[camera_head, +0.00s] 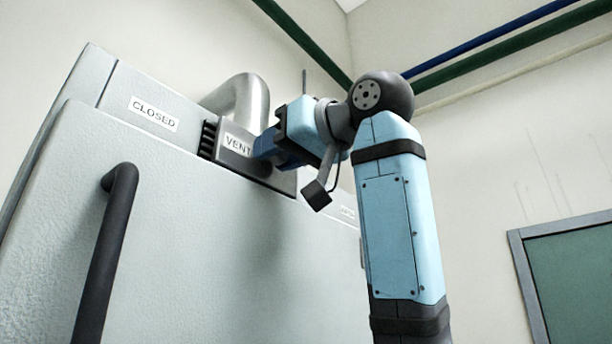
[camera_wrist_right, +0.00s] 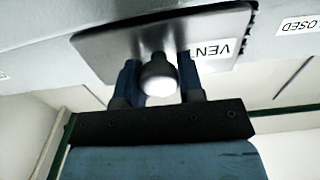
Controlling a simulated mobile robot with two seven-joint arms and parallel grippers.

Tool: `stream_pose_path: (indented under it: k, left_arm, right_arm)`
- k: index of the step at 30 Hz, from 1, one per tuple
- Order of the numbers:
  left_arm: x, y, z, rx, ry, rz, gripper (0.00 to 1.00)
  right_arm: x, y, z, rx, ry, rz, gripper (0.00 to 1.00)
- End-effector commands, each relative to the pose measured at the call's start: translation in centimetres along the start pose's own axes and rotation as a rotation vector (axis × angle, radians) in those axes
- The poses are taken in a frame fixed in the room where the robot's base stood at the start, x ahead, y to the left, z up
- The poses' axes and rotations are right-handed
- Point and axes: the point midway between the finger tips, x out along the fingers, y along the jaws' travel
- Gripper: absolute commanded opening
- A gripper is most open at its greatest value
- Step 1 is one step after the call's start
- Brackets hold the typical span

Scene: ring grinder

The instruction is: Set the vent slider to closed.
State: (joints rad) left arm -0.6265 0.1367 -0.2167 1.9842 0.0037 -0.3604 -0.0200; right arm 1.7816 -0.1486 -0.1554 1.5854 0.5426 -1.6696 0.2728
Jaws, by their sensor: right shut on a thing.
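The vent slider (camera_head: 236,146) is a dark grey plate marked VENT near the top of the grey machine front. It sits to the right of the CLOSED label (camera_head: 153,113), with black ribs at its left edge. In the right wrist view the slider plate (camera_wrist_right: 105,45) carries a round, pale-ended knob (camera_wrist_right: 158,76). My right gripper (camera_head: 263,150) is at the plate, and in the wrist view its two blue fingers stand on either side of the knob, shut on it. The arm hides much of the slider's right part. My left gripper is out of view.
A black bar handle (camera_head: 112,235) stands out from the machine front (camera_head: 200,260) at the lower left. A metal pipe elbow (camera_head: 250,95) rises behind the slider. A small label (camera_head: 348,212) right of the slider is partly hidden by my arm.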

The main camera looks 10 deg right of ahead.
Motion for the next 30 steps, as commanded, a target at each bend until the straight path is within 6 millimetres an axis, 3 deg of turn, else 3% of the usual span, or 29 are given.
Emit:
stream_pose_path:
  k: [6, 19, 20, 23, 30]
  left_arm:
    - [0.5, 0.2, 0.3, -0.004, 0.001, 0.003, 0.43]
    - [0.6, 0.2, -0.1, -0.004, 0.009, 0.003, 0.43]
    - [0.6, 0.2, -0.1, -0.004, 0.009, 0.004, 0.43]
    - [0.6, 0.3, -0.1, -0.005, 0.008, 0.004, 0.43]
    - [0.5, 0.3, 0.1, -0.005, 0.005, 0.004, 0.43]
  right_arm:
    - [0.1, -2.8, 0.1, 0.0, -0.002, 0.0, 0.0]
    - [0.1, -3.5, 0.0, 0.0, -0.002, -0.002, 0.0]
    - [0.1, -3.5, 0.0, 0.0, -0.002, -0.002, 0.38]
    - [0.1, -3.4, 0.0, 0.0, -0.001, -0.002, 0.59]
    - [0.0, -3.4, 0.0, 0.0, -0.001, 0.0, 0.59]
